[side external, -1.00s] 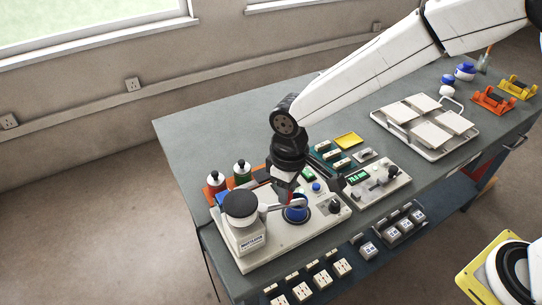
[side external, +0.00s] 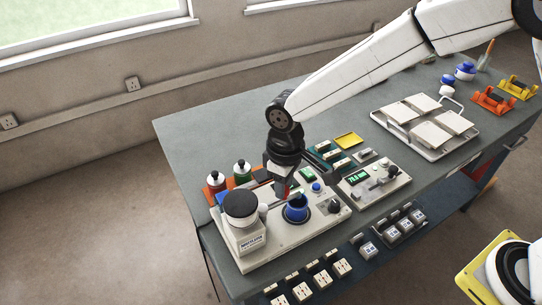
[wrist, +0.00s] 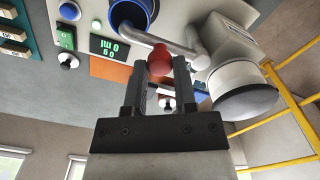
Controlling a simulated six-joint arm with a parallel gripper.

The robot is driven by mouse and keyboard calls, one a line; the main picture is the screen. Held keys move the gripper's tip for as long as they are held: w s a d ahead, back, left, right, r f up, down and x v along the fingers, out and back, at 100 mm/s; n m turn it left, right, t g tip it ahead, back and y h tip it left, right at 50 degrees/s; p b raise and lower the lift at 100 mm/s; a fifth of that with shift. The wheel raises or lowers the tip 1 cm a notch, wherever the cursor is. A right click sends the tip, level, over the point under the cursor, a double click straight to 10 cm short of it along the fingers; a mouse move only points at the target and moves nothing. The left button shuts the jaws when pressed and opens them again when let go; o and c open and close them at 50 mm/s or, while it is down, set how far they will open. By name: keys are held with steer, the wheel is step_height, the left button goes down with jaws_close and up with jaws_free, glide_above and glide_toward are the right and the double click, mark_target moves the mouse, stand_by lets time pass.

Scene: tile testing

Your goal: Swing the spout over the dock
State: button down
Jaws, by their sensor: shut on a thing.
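The grey metal spout (wrist: 172,42) reaches out from the white dispenser with a dark-lidded round container (side external: 241,208). It carries a red knob (wrist: 159,62). My gripper (side external: 283,192) is shut on the knob, with one finger on each side of it in the wrist view. The blue cup (side external: 297,211), also seen in the wrist view (wrist: 147,8), stands at the dock, a round dark spot on the white base (side external: 325,219). In the wrist view the spout's free end is close to the cup's rim; in the side view it is mostly hidden by my gripper.
A gauge unit with a green display (side external: 358,177) is to the right. A tray with pale tiles (side external: 443,151) lies farther right.

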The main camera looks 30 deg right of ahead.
steer(key=shift+c, duration=2)
jaws_free()
steer(key=shift+r, duration=0.15)
steer(key=shift+r, duration=2.85)
steer(key=s+d+f+m+t, duration=0.1)
steer(key=s+d, duration=0.4)
steer(key=d, duration=0.6)
steer(key=s+d+f+m+t, duration=0.1)
steer(key=s+d+f+m, duration=0.2)
steer(key=d, duration=0.8)
steer(key=s+m, duration=0.2)
steer(key=s, duration=0.1)
steer(key=shift+d+t, duration=0.15)
steer(key=shift+t, duration=0.15)
